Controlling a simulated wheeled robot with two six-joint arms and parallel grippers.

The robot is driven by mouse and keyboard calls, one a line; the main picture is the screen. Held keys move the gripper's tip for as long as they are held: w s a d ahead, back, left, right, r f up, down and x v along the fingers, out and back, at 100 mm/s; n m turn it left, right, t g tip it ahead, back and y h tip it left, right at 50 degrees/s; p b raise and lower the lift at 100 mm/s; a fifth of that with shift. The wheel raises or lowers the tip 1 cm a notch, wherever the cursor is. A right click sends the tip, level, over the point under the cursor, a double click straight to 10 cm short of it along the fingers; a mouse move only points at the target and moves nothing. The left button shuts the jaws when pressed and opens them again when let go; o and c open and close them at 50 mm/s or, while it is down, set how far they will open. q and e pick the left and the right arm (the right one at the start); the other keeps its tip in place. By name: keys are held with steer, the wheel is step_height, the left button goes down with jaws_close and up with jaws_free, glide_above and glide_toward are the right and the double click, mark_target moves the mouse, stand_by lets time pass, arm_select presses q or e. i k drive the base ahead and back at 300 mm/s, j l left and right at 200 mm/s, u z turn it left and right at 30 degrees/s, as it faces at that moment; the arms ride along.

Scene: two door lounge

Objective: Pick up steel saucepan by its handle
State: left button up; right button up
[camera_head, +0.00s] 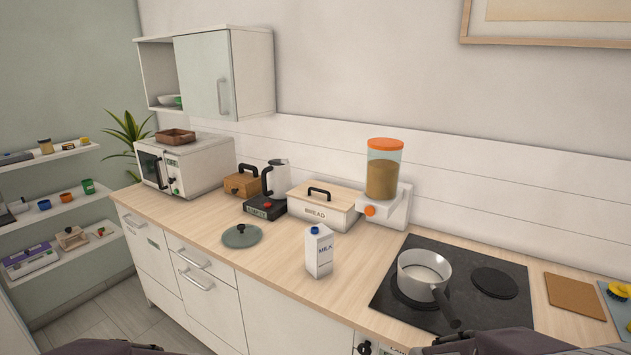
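The steel saucepan (424,271) stands upright on the black hob (390,307), on its front left burner. It is open at the top and looks empty. Dark parts of my arms show at the bottom edge, one at the left and one below the saucepan handle. Neither gripper's fingers show, and nothing visible touches the saucepan.
A milk carton (319,251) stands left of the hob on the wooden counter (280,278). A grain dispenser (383,175) and a bread box (323,209) stand behind. A round lid (241,236) lies farther left. A brown board (574,295) lies right of the hob. The back right burner is bare.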

mark_target(423, 275)
steer(key=k+l, duration=0.15)
steer(key=l, duration=0.3)
steer(key=k+l+u, duration=0.1)
steer(key=l, duration=0.35)
steer(key=k+l+u, duration=0.1)
steer(key=k+l, duration=0.15)
steer(key=l, duration=0.2)
steer(key=k+l, duration=0.2)
steer(key=l, duration=0.2)
steer(key=k+l+u, duration=0.1)
steer(key=l, duration=0.35)
steer(key=k+l, duration=0.3)
steer(key=l+u, duration=0.05)
steer(key=l, duration=0.05)
